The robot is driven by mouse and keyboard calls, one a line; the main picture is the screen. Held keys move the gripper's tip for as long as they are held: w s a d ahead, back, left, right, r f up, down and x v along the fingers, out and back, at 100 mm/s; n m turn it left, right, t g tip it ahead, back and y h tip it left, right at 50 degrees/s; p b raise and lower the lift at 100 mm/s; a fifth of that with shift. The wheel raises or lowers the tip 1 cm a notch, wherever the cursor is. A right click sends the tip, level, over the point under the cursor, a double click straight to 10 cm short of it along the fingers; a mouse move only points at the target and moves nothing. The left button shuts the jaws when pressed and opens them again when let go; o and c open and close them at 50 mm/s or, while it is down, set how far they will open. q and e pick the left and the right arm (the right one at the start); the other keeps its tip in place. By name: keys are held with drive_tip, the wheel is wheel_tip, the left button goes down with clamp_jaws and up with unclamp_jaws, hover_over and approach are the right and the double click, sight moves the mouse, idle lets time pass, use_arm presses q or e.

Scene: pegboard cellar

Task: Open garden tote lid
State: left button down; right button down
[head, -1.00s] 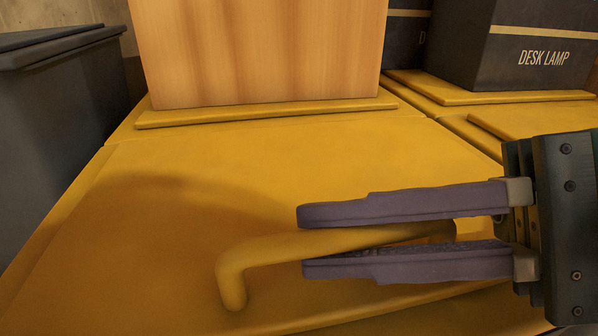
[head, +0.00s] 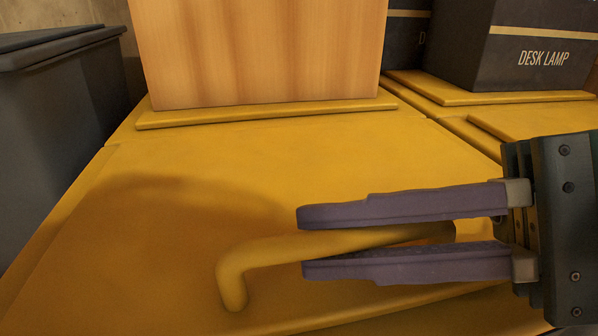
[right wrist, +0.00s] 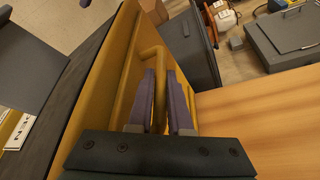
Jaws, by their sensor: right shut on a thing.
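The yellow garden tote lid (head: 300,165) fills the middle of the head view and looks closed. Its yellow bar handle (head: 245,258) stands near the front edge. My right gripper (head: 302,243) comes in from the right, with its two purple fingers above and below the handle bar, shut on it. In the right wrist view the handle (right wrist: 150,60) runs in between the fingers of the right gripper (right wrist: 163,75). The fingers hide part of the bar. My left gripper is not in view.
A dark desk lamp box (head: 520,50) stands at the back right. A dark grey lidded bin (head: 60,120) is at the left. In the wrist view a grey case (right wrist: 285,38) lies at the upper right.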

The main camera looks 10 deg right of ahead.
drive_tip(key=w+r+m+g+h+p, duration=0.1)
drive_tip(key=w+r+m+p, duration=0.3)
drive_tip(key=r+p, duration=1)
drive_tip(key=shift+w+g+p, duration=0.7)
drive_tip(key=shift+w+p, duration=0.6)
drive_tip(key=shift+p, duration=2.35)
drive_tip(key=shift+r, duration=0.1)
drive_tip(key=c, duration=1.1)
unclamp_jaws()
drive_tip(key=v, duration=1)
drive_tip(key=shift+w, duration=0.1)
